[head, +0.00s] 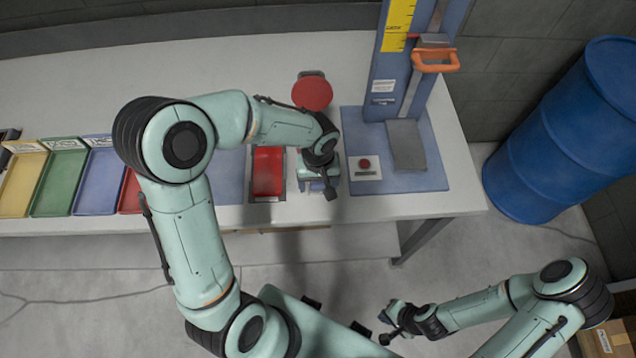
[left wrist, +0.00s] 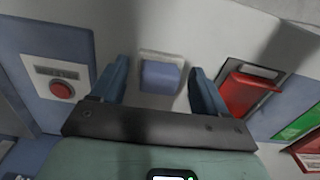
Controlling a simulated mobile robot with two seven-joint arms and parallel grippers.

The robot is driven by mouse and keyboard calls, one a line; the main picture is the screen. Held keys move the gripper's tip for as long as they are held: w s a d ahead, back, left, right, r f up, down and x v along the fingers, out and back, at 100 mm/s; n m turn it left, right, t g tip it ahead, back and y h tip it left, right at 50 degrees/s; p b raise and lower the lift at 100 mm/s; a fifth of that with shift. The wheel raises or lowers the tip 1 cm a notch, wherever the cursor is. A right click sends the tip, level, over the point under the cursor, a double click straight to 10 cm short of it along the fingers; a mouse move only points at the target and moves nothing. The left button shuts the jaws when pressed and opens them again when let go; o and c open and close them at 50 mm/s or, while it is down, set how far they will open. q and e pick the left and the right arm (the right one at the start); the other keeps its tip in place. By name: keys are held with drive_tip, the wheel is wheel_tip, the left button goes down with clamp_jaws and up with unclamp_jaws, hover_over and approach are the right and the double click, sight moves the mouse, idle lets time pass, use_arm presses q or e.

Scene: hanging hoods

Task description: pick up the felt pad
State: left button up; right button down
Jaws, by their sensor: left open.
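A small blue block with a pale grey back part, which looks like the felt pad (left wrist: 161,77), lies on the light tabletop in the left wrist view. My left gripper (left wrist: 158,88) is open, with one finger on each side of the pad and visible gaps between. In the head view my left gripper (head: 318,184) is over the table's front part, between the red tray and the blue mat, and mostly hides the pad. My right gripper (head: 388,322) hangs over the floor in front of the table, away from the pad; its jaws are too small to read.
A red tray (head: 268,172) is left of my left gripper. A blue mat (head: 430,181) on the right holds a red button (head: 365,164), a grey plate (head: 407,144) and a tall stand with an orange handle (head: 436,62). A blue barrel (head: 560,130) stands right of the table.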

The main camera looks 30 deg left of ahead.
sight(318, 183)
use_arm(q)
drive_tip(key=shift+s+f, duration=0.1)
drive_tip(key=shift+f, duration=0.1)
use_arm(e)
drive_tip(key=shift+s, duration=0.1)
use_arm(q)
drive_tip(key=c, duration=1.1)
drive_tip(key=shift+o, duration=0.2)
drive_tip(key=shift+r, duration=0.1)
